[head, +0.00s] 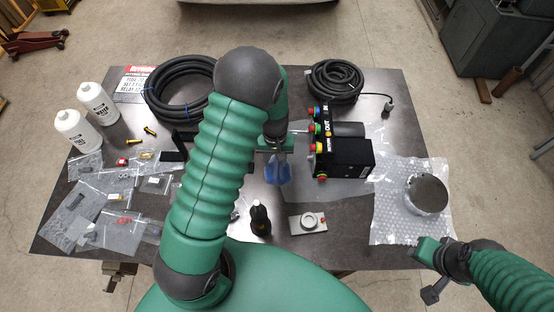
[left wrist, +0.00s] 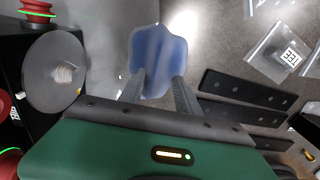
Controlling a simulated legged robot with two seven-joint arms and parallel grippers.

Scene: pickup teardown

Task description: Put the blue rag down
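The blue rag (head: 278,172) hangs from my left gripper (head: 275,152) over the middle of the table (head: 375,243), left of the black control box. In the left wrist view the rag (left wrist: 158,58) is bunched at the tips of the two dark fingers (left wrist: 160,88), and the fingers are shut on it. The rag looks slightly blurred there. I cannot tell exactly how far it is above the tabletop. My right gripper (head: 430,268) is at the table's right front edge, beside the bubble wrap; its fingers do not show clearly.
The black control box (head: 350,158) with coloured buttons stands just right of the rag. A dark bottle (head: 260,220) and a small metal part (head: 308,222) are in front. Coiled hoses (head: 180,88), white bottles (head: 75,132) and bagged parts fill the left. A metal cylinder (head: 426,195) sits on bubble wrap (head: 390,222).

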